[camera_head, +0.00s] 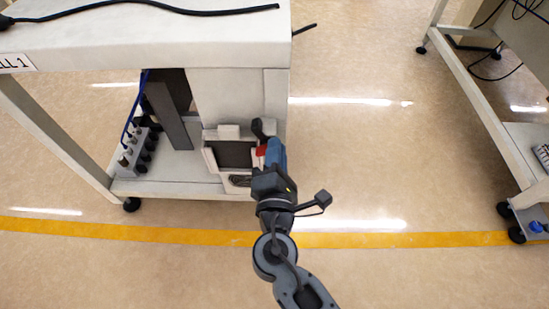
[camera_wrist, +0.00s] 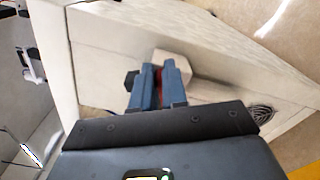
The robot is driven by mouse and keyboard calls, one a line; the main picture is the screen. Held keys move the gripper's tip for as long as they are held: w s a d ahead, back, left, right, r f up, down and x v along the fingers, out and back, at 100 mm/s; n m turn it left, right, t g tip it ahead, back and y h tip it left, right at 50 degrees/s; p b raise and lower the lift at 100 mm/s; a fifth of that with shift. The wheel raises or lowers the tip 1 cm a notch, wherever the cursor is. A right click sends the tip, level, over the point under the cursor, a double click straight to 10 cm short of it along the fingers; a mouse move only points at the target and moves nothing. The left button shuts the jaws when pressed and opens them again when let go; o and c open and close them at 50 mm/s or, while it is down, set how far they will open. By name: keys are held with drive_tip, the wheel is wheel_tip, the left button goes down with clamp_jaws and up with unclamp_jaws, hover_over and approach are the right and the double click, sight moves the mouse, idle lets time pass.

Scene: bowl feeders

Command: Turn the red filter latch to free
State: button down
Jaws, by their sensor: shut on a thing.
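The red filter latch (camera_head: 261,151) shows as a small red patch at the right edge of a dark filter panel (camera_head: 235,155) in a pale frame, low on the workstation cabinet. My gripper (camera_head: 269,148) reaches it from the right, its blue fingers shut on the latch. In the wrist view a red sliver of the latch (camera_wrist: 159,82) lies between the two blue fingers (camera_wrist: 158,72). Most of the latch is hidden by the fingers, so I cannot tell its angle.
A dark rounded part (camera_head: 262,130) sticks out just above the latch. The white workstation top (camera_head: 150,35) overhangs the cabinet, with a black cable on it. Grey connectors (camera_head: 135,152) stand on the lower shelf. Floor to the right (camera_head: 380,150) is clear up to another table.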

drive_tip(key=m+b, duration=0.3)
drive_tip(key=f+m+b, duration=0.1)
drive_tip(key=m+b, duration=0.1)
drive_tip(key=shift+w+d, duration=0.1)
drive_tip(key=shift+d, duration=0.15)
drive_tip(key=shift+m, duration=0.4)
drive_tip(key=c, duration=1.2)
unclamp_jaws()
drive_tip(key=shift+o, duration=0.2)
drive_tip(key=shift+f, duration=0.1)
drive_tip(key=s, duration=0.7)
drive_tip(key=shift+s+a, duration=0.2)
drive_tip(key=shift+s, duration=0.2)
